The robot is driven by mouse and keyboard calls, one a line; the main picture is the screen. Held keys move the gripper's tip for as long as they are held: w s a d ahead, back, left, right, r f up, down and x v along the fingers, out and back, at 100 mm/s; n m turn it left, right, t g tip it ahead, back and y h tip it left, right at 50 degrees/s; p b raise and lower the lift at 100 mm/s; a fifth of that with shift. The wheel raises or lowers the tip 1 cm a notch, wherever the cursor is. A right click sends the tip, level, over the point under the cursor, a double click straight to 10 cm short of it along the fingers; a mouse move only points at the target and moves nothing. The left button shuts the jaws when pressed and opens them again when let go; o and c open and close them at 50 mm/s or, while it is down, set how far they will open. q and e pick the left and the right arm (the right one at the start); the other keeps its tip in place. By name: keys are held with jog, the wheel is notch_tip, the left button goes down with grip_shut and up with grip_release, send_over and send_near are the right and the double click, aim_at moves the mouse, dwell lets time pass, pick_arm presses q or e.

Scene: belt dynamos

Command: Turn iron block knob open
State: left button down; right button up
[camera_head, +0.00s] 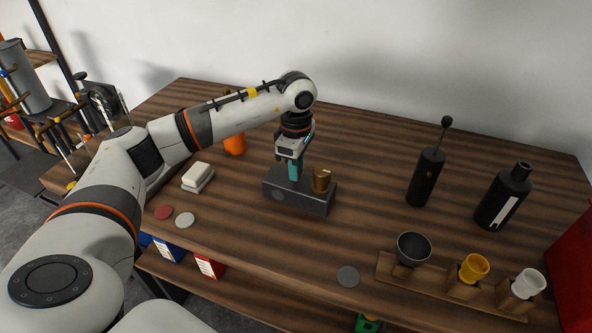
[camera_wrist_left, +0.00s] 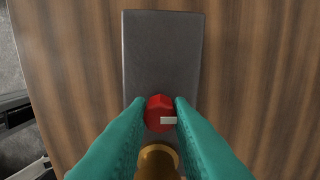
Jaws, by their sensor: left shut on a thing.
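The dark grey iron block (camera_head: 312,201) lies on the wooden table in the head view. It also fills the middle of the left wrist view (camera_wrist_left: 162,50). A red knob (camera_wrist_left: 158,113) with a white pointer mark sits on the block; the mark points right in the wrist view. My left gripper (camera_wrist_left: 159,106) comes down from above, its teal fingers shut on the red knob, one on each side. In the head view, my left gripper (camera_head: 295,172) hides the knob. A brass cylinder (camera_head: 321,181) stands on the block beside the fingers. My right gripper is not in view.
A white block (camera_head: 197,176), an orange cup (camera_head: 235,144) and flat discs (camera_head: 184,220) lie left of the iron block. Black bottles (camera_head: 425,178) and a wooden rack (camera_head: 430,279) with cups stand right. Table between is clear.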

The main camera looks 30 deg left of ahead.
pick_arm(q)
jog(key=shift+m, duration=0.3)
dwell(0.4)
jog(key=c, duration=1.3)
grip_release()
notch_tip(320, 180, up, 12)
jog(key=b, duration=0.1)
jog(key=shift+b, duration=0.35)
